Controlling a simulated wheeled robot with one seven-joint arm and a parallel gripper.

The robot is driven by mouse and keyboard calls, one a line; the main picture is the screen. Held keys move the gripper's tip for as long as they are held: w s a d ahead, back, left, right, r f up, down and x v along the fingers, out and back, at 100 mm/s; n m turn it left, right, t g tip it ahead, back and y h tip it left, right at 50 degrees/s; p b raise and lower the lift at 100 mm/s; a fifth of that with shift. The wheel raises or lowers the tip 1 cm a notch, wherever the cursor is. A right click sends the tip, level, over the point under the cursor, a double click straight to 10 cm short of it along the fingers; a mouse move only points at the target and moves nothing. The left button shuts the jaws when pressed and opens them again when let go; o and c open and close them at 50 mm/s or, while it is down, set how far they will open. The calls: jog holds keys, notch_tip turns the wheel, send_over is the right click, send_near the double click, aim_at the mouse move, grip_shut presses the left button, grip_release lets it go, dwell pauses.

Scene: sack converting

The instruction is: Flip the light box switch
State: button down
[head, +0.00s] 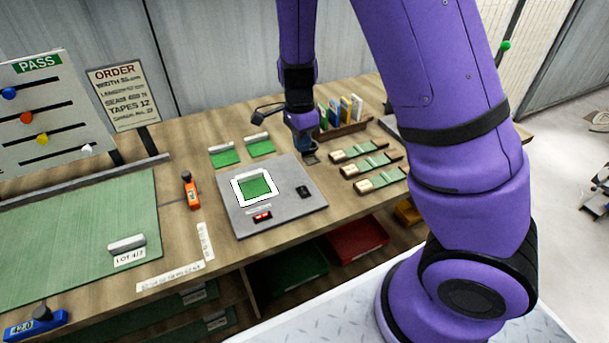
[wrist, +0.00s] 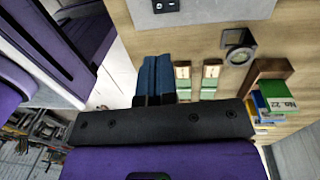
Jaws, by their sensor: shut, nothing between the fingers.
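The light box (head: 235,208) is a flat grey panel on the bench, with a white-framed window (head: 268,199) holding a green swatch (head: 256,187). A small black switch-like block (head: 304,191) sits on its right part, and a red-and-black piece (head: 262,216) lies near its front edge. In the wrist view the grey panel (wrist: 215,12) and black block (wrist: 166,5) are cut off at the top. My gripper (head: 304,143) is shut and empty, beyond the panel's far right side and apart from the block. Its blue fingers (wrist: 154,75) show together in the wrist view. The block's switch position is too small to tell.
A loupe-like item (wrist: 240,50) stands close to my gripper. Green-banded sample strips (head: 365,165) lie right of the panel, and a rack of coloured booklets (head: 345,128) stands behind. An orange tool (head: 191,191) is left of the panel.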

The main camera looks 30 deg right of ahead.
aim_at(306, 192)
jog(key=f, duration=0.4)
jog(key=s+f, duration=0.1)
jog(key=f, duration=0.8)
jog(key=shift+s+f, duration=0.3)
jog(key=shift+f, duration=0.05)
jog(key=shift+s+f, duration=0.1)
